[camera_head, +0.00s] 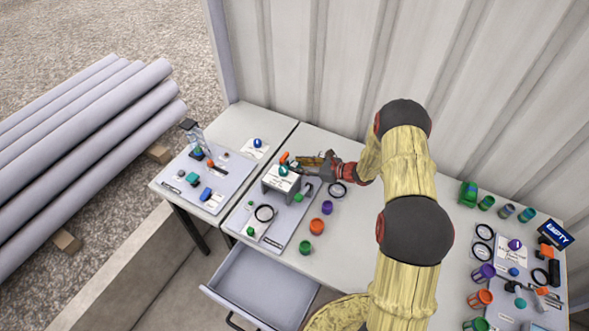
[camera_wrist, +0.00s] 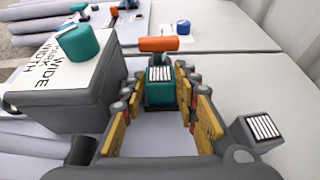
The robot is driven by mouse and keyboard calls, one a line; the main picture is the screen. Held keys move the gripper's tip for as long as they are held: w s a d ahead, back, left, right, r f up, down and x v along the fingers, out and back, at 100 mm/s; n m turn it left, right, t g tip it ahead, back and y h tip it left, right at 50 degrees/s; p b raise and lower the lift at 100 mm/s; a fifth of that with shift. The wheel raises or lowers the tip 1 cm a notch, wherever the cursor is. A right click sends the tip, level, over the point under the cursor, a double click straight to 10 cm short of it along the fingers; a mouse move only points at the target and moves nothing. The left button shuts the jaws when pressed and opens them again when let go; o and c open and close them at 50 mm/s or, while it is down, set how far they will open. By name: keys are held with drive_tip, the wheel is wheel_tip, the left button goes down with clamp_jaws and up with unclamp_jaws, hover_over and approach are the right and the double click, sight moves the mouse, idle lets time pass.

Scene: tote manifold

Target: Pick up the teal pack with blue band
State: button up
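A teal block (camera_wrist: 160,91) with a striped white label stands between the fingers of my gripper (camera_wrist: 161,78) in the wrist view. The fingers are open, with a gap on each side of the block. I cannot make out a blue band on it. In the head view my gripper (camera_head: 306,163) reaches in from the right beside a grey box, and the block is hard to tell there.
An orange cylinder (camera_wrist: 158,44) lies just beyond the teal block. A small grey block with a striped label (camera_wrist: 262,128) is right of my fingers. Purple (camera_head: 327,207) and orange (camera_head: 317,226) cups stand near the box. The drawer (camera_head: 262,290) below is open.

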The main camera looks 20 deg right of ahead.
drive_tip(key=c, duration=0.6)
